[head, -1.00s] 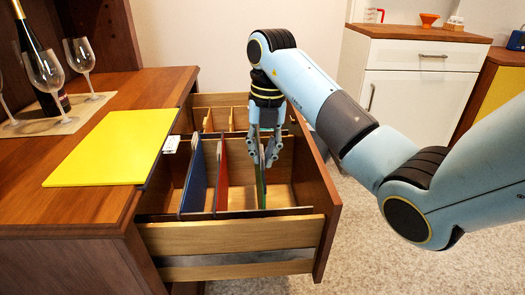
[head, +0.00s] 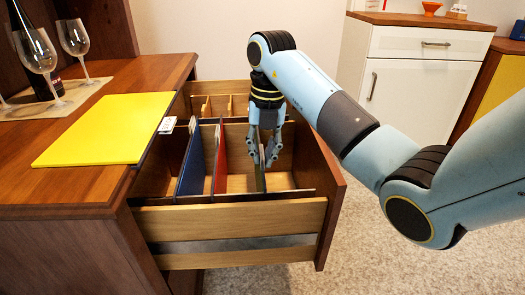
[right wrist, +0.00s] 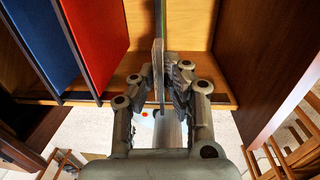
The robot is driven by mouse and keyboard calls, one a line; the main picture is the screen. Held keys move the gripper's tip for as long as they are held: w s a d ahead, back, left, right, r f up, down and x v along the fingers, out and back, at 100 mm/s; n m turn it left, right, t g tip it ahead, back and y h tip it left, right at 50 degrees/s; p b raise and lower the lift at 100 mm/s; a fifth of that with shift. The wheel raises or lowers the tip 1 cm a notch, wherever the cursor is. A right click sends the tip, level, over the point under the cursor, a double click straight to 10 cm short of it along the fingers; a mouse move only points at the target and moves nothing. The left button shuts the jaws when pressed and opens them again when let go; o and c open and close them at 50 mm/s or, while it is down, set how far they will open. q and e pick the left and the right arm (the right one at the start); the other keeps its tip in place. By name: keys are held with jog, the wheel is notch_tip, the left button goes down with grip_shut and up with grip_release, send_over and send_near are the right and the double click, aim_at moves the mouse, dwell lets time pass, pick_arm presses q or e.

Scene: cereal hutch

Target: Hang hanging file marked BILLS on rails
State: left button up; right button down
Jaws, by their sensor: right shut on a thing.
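My right gripper (head: 266,150) points down into the open drawer (head: 235,222) and is shut on the top edge of a green hanging file (head: 261,180). In the right wrist view the green file (right wrist: 160,18) is seen edge-on, with a pale tab (right wrist: 157,65) beside the fingers (right wrist: 170,85). No writing on it is readable. A yellow file (head: 105,130) lies flat on the wooden top, a white tab (head: 167,126) at its right edge. I cannot read that tab. The drawer's far rail is mostly hidden. My left gripper is not in view.
A blue file (head: 191,163) and a red file (head: 220,158) stand in the drawer, left of my gripper. Wooden dividers (head: 215,105) are at the drawer's back. A bottle (head: 38,55) and wine glasses (head: 74,38) stand at the back left. A white cabinet (head: 415,90) stands behind my arm.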

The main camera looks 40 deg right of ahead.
jog(key=shift+f+b, duration=0.3)
jog(key=shift+f, duration=0.25)
jog(key=c, duration=1.6)
grip_release()
jog(key=shift+c, duration=0.2)
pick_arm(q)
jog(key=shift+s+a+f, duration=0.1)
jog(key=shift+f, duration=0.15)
pick_arm(e)
jog(key=o, duration=0.3)
jog(key=shift+o, duration=1.6)
jog(key=shift+s+d+r+p, duration=0.1)
jog(key=shift+s+r+p, duration=0.05)
jog(key=shift+r+p, duration=2.3)
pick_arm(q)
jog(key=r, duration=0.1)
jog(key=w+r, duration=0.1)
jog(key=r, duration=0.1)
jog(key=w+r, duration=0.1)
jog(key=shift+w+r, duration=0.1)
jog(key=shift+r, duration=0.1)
pick_arm(e)
jog(key=shift+r, duration=0.1)
